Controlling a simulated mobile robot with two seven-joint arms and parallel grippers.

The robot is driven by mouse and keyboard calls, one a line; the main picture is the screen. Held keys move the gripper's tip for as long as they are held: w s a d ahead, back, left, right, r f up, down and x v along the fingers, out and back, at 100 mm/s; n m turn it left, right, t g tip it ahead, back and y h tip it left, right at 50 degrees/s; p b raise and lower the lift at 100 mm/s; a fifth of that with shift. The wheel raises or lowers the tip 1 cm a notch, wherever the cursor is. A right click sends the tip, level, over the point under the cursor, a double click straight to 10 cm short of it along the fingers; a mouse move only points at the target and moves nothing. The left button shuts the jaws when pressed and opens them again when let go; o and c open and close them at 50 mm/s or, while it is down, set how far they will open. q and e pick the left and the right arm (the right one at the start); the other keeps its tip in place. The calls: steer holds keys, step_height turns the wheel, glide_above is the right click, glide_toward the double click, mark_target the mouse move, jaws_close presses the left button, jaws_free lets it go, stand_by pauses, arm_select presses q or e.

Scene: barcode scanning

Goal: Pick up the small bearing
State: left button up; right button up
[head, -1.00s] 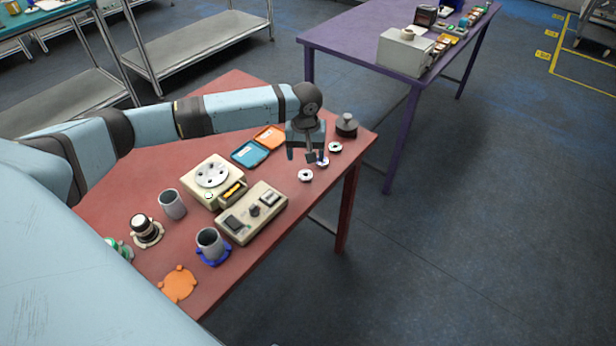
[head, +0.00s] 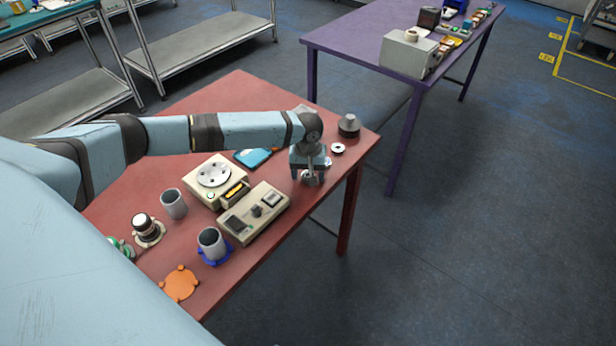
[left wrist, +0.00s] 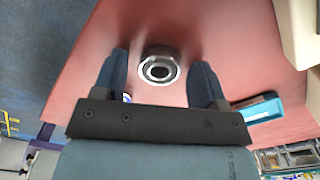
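My left gripper (head: 308,180) is open and low over the right part of the red table. A small silver ring bearing (left wrist: 158,69) lies between its two spread fingers in the left wrist view, near the fingertips. In the head view this bearing (head: 307,176) is partly hidden by the gripper. A second bearing (head: 328,162) is partly hidden just behind the gripper, and a third bearing (head: 338,148) lies farther back, in the open. My right gripper is not in view.
The red table (head: 215,285) also holds a beige device with a drawer (head: 213,175), a control box (head: 253,212), grey cups (head: 173,204), a teal tray (head: 252,157) and a dark knobbed weight (head: 348,126). The table's right edge is close to the gripper.

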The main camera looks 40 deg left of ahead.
arm_select(q)
steer(key=c, duration=0.8)
